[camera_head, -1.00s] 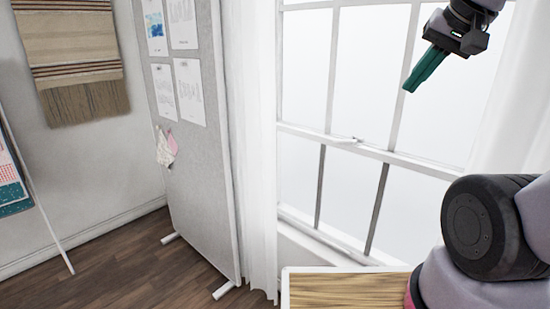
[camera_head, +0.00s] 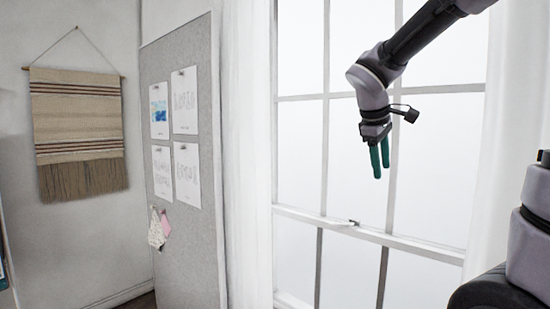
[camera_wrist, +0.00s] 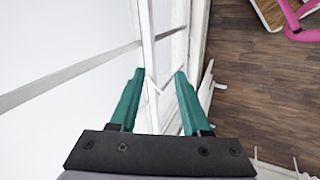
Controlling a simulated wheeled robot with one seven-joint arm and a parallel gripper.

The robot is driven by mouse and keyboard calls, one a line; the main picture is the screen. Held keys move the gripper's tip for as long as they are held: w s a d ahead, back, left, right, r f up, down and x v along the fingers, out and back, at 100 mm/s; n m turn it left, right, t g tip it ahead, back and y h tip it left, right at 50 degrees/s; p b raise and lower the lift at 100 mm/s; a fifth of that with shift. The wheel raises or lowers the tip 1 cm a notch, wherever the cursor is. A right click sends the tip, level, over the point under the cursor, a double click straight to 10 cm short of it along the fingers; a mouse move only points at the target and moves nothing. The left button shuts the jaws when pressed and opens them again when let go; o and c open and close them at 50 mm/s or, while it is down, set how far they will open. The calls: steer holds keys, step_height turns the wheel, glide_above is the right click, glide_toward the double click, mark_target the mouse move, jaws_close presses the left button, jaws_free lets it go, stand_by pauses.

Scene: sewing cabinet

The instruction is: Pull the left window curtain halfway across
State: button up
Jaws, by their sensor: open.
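The left curtain (camera_head: 247,150) is white and hangs gathered at the left side of the window (camera_head: 350,150) in the head view. My gripper (camera_head: 380,160) has green fingers that point down in front of the glass, right of the left curtain and apart from it. In the wrist view my gripper (camera_wrist: 155,75) is open, with nothing held between its fingers. The window frame (camera_wrist: 148,40) shows beyond the fingers there. The right curtain (camera_head: 505,120) hangs at the right, partly behind my arm.
A grey pinboard (camera_head: 205,235) with pinned papers stands close left of the left curtain. A woven hanging (camera_head: 80,120) is on the wall. A window latch (camera_head: 352,223) sits on the middle rail. The wrist view shows wooden floor (camera_wrist: 255,100) and a pink object (camera_wrist: 295,20).

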steer(key=w+a+f+n+t+h, duration=0.1)
steer(key=w+a+n+t+h, duration=0.15)
steer(key=w+a+n, duration=0.35)
steer(key=w+a+n+t+h, duration=0.1)
steer(key=w+a+n+h, duration=0.25)
steer(key=w, duration=0.55)
steer(key=w+a+n+t, duration=0.35)
steer(key=a+n, duration=0.25)
steer(key=a, duration=0.5)
steer(key=w+a+n+t, duration=0.3)
steer(key=a+n+t, duration=0.3)
steer(key=a, duration=0.6)
steer(key=w+d+g, duration=0.1)
steer(key=w+d, duration=0.4)
steer(key=w, duration=0.4)
steer(key=shift+w+f+y, duration=0.2)
steer(key=shift+f+y, duration=0.1)
steer(key=shift+f, duration=0.05)
steer(key=shift+d+n, duration=0.1)
steer(key=shift+n, duration=0.15)
jaws_close()
